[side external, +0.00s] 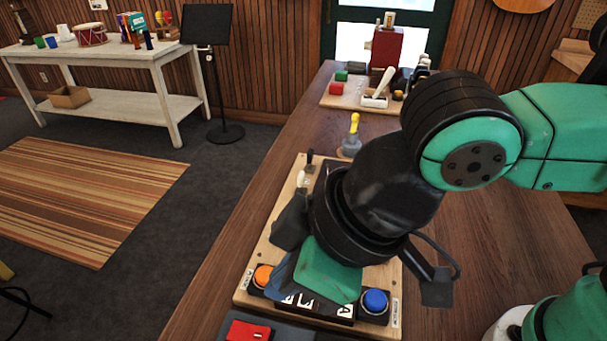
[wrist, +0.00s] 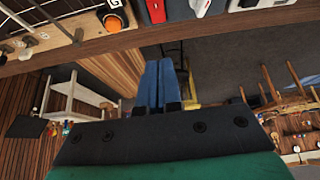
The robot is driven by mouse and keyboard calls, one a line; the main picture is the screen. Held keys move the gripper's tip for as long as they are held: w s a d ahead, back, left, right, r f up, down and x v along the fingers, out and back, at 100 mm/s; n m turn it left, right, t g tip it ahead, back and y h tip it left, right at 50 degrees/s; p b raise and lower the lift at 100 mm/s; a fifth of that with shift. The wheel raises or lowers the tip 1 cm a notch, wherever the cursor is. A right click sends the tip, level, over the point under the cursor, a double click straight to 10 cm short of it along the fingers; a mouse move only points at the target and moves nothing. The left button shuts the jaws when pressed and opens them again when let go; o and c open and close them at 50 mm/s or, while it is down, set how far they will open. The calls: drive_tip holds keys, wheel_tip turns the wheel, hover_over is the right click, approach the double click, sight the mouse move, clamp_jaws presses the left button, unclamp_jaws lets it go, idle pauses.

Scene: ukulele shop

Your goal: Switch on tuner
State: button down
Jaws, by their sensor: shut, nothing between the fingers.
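My gripper (wrist: 160,68) is shut and empty, its two blue fingers side by side in the wrist view. In the side view it is over the front of a wooden board (side external: 244,296) and hides much of it. On the board are an orange button (side external: 263,275), a blue button (side external: 375,300) and a dark panel with white lettered tiles (side external: 305,301) between them. I cannot tell for sure which part is the tuner. In the wrist view the fingers show against the floor beyond the table edge, and I cannot tell if they touch anything.
A yellow-topped lever (side external: 354,124) stands behind the board. Farther back is another board (side external: 325,99) with red and green blocks and a white-handled lever (side external: 383,82). The table (side external: 500,265) right of the board is mostly clear.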

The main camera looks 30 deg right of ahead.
hover_over(256, 336)
wheel_tip(256, 336, down, 8)
drive_tip(key=shift+f, duration=0.15)
drive_tip(key=shift+s+d+f, duration=0.1)
drive_tip(key=shift+d+f, duration=0.05)
drive_tip(key=shift+f, duration=0.35)
drive_tip(key=shift+s+d+f, duration=0.1)
drive_tip(key=shift+f, duration=0.4)
drive_tip(key=shift+s+d+f, duration=0.15)
drive_tip(key=shift+s+f, duration=0.05)
drive_tip(key=shift+f, duration=0.6)
drive_tip(key=shift+s+d+f, duration=0.15)
drive_tip(key=shift+f, duration=0.2)
drive_tip(key=shift+w+a+r, duration=0.4)
drive_tip(key=shift+w+a, duration=0.1)
drive_tip(key=shift+w, duration=0.05)
drive_tip(key=shift+r, duration=0.1)
